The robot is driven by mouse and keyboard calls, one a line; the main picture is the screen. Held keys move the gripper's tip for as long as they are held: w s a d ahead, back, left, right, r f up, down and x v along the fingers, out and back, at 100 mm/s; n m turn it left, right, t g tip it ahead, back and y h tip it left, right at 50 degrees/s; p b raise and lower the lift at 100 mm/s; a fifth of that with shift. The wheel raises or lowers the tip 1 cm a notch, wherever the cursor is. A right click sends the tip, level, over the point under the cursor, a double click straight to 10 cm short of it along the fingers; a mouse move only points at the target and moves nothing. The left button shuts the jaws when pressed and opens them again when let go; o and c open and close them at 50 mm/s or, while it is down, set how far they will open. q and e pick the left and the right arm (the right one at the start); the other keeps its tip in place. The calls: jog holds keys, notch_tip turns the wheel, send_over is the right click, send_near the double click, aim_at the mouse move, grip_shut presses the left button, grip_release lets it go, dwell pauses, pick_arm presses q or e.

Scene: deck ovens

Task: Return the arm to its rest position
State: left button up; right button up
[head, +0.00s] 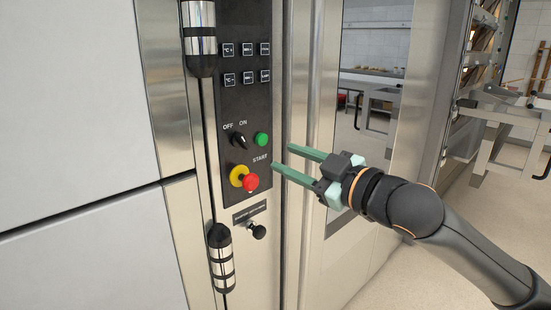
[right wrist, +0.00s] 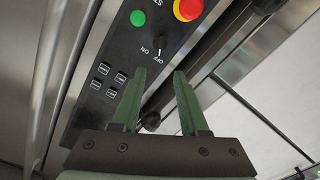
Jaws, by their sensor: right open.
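My right gripper (head: 283,161) comes in from the right in the head view with its two green fingers apart and nothing between them. Its fingertips point at the oven's black control panel (head: 231,105), close to the green start button (head: 262,139) and the red stop button (head: 251,181). I cannot tell the exact gap, but no contact shows. In the right wrist view the open fingers (right wrist: 160,75) frame part of the panel, with the OFF/ON knob (right wrist: 161,53) beyond the tips. My left gripper is in neither view.
A vertical black rod with a chrome grip (head: 222,258) runs beside the panel. A small black knob (head: 258,231) sits below the buttons. Steel oven fronts stand on the left. A steel rack (head: 495,120) stands at the right, with open floor (head: 400,275) before it.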

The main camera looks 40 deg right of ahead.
notch_tip(320, 180, down, 23)
jog(key=w+d+m+g+h, duration=0.1)
jog(key=d+m+g+h, duration=0.1)
jog(key=d+m+g, duration=0.15)
jog(key=s+a+f+g, duration=0.25)
jog(key=a+f, duration=0.25)
jog(key=f, duration=0.7)
jog(key=s+a+f+g+y, duration=0.2)
jog(key=s+a+f, duration=0.4)
jog(key=a+f, duration=0.3)
jog(key=s+a+f+g+y, duration=0.15)
jog(key=s+a+f, duration=0.45)
jog(key=a, duration=0.6)
pick_arm(q)
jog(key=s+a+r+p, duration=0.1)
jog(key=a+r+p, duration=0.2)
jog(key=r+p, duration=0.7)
jog(key=p, duration=0.4)
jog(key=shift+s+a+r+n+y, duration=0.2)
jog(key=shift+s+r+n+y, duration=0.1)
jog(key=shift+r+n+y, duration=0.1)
pick_arm(e)
jog(key=d+r+m, duration=0.1)
jog(key=d+r, duration=0.3)
jog(key=r, duration=0.6)
jog(key=shift+s+d+r+t+h, duration=0.2)
jog(key=shift+s+r+t+h, duration=0.15)
jog(key=shift+t, duration=0.1)
